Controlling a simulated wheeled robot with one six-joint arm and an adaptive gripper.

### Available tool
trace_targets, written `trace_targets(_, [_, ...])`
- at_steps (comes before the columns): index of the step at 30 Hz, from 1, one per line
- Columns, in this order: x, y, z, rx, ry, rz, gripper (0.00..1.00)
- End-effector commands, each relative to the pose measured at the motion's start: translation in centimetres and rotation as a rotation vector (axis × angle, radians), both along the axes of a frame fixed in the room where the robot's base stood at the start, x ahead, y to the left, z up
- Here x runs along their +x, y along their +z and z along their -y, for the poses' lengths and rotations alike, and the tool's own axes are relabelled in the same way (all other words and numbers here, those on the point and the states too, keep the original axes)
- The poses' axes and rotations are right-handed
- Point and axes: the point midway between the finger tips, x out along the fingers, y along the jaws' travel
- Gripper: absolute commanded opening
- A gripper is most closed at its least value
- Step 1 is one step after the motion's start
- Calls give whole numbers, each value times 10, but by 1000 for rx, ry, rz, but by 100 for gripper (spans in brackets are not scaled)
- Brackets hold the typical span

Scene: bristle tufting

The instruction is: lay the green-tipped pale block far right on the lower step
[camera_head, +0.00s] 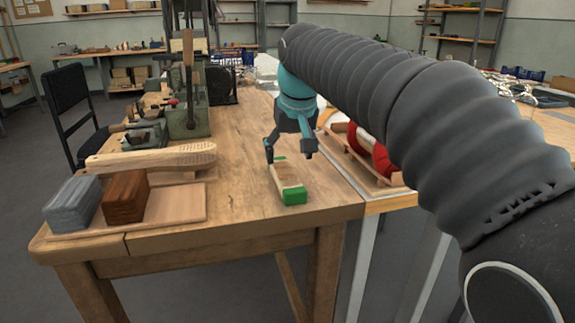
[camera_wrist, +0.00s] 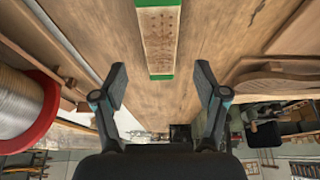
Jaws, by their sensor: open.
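The pale block (camera_head: 289,180) with green ends lies flat on the wooden table, near its right side. It also shows at the top middle of the wrist view (camera_wrist: 160,35), with small dark holes in its face. My gripper (camera_head: 290,150) is open and empty above the block's far end; in the wrist view its fingers (camera_wrist: 160,88) are spread apart, with the block beyond them. The lower step (camera_head: 180,205) is a pale board at the left front of the table. A grey block (camera_head: 73,203) and a brown block (camera_head: 125,198) lie on it, leaving its right end bare.
A paddle-shaped wooden piece (camera_head: 155,157) lies behind the blocks. A press with a lever (camera_head: 188,90) stands farther back. A red-flanged spool (camera_head: 382,160) sits in a wooden cradle to the right. The tabletop between block and step is clear.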

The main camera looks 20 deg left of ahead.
Motion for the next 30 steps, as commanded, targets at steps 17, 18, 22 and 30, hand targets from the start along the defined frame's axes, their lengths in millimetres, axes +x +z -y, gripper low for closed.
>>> trace_targets(17, [-16, 45, 10, 1, 0, 0, 72])
trace_targets(18, [-16, 45, 10, 1, 0, 0, 72])
trace_targets(22, [-18, 45, 23, 3, -15, 3, 72])
trace_targets(30, [-52, 23, 134, 15, -156, 24, 72])
